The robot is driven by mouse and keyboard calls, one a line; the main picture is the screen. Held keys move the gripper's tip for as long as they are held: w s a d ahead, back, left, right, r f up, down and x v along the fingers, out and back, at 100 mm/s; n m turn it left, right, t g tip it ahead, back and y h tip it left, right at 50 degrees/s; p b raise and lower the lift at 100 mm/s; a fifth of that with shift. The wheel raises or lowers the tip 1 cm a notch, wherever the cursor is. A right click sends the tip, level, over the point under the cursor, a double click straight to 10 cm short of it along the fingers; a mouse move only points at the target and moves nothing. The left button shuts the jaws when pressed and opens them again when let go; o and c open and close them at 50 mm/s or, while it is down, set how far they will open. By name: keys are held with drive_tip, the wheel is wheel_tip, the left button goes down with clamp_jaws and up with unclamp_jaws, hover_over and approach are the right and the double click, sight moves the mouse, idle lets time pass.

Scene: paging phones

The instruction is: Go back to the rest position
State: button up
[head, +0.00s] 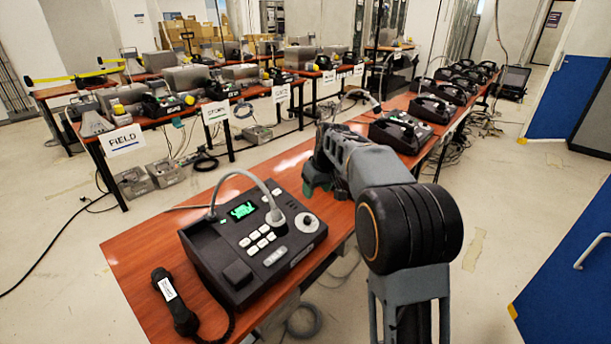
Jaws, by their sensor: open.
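A black paging phone (250,240) with a lit green screen, white buttons and a grey gooseneck microphone (250,178) sits on the near wooden table (135,262). Its black handset (175,303) lies off the base on the table at the front left, with a white label on it and a cord running beside the base. My gripper (314,182) is above the table, behind and right of the phone and apart from it. It is open, and I see nothing held in it. My arm partly hides the gripper and the table's right side.
More paging phones (400,131) stand in a row on the table running back right. Tables with equipment and signs such as FIELD (122,141) stand at the left. A blue cabinet (566,270) is at the right. Cables lie on the floor; bare floor shows right of my arm.

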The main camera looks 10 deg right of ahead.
drive_tip(key=s+a+r+m+p, duration=0.1)
drive_tip(key=s+r+m+p, duration=0.1)
drive_tip(key=s, duration=1.2)
drive_tip(key=s+r+m+h+p, duration=0.1)
drive_tip(key=s+p, duration=0.4)
drive_tip(key=s, duration=0.9)
drive_tip(key=shift+a+r+m+t+h+p, duration=0.3)
drive_tip(key=shift+a+r+m+t, duration=0.1)
drive_tip(key=shift+m, duration=0.1)
drive_tip(key=shift+s, duration=0.1)
